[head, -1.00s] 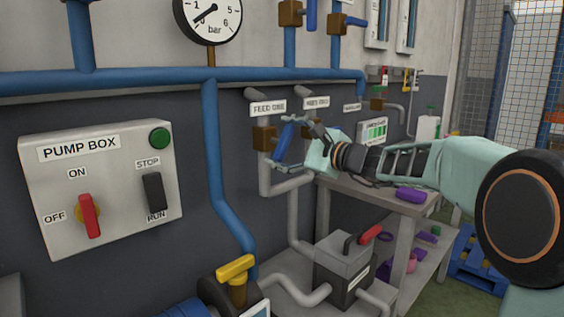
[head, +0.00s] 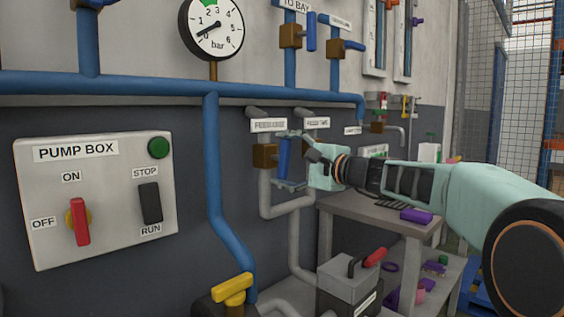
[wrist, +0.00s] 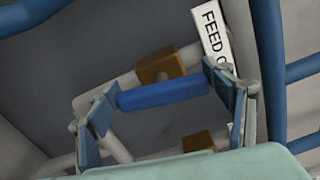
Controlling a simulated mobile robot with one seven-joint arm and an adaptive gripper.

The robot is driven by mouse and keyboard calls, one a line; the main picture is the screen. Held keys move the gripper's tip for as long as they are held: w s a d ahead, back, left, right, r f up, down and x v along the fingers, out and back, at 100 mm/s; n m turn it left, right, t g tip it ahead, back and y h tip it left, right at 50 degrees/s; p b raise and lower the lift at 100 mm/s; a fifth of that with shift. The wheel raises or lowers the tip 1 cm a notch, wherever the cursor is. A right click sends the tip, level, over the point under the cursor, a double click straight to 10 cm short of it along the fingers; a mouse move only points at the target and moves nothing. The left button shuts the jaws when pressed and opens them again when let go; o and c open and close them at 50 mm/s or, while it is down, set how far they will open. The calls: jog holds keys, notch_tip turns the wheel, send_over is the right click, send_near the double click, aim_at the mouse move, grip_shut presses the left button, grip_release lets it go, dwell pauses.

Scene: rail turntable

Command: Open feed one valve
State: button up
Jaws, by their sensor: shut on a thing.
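The feed one valve has a brown body (head: 264,156) on a grey pipe, under a label (head: 269,125) that reads as feed one. Its blue lever (head: 284,160) stands nearly upright, about in line with the pipe. My gripper (head: 291,161) reaches in from the right, with one finger near the top of the lever and one near its bottom. In the wrist view the blue lever (wrist: 163,94) spans between the two finger pads, which close on its ends. The brown body (wrist: 160,66) shows just behind it, with the label (wrist: 212,38) beside it.
The feed two label (head: 317,123) hangs close to the right, its valve mostly hidden behind my gripper. A pump box (head: 105,200) is on the wall at left. A gauge (head: 212,28) is above. A grey workbench (head: 375,212) stands under my arm.

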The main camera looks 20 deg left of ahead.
jog(key=o, duration=1.2)
jog(key=shift+c, duration=0.2)
jog(key=shift+d, duration=0.1)
jog(key=v, duration=1.2)
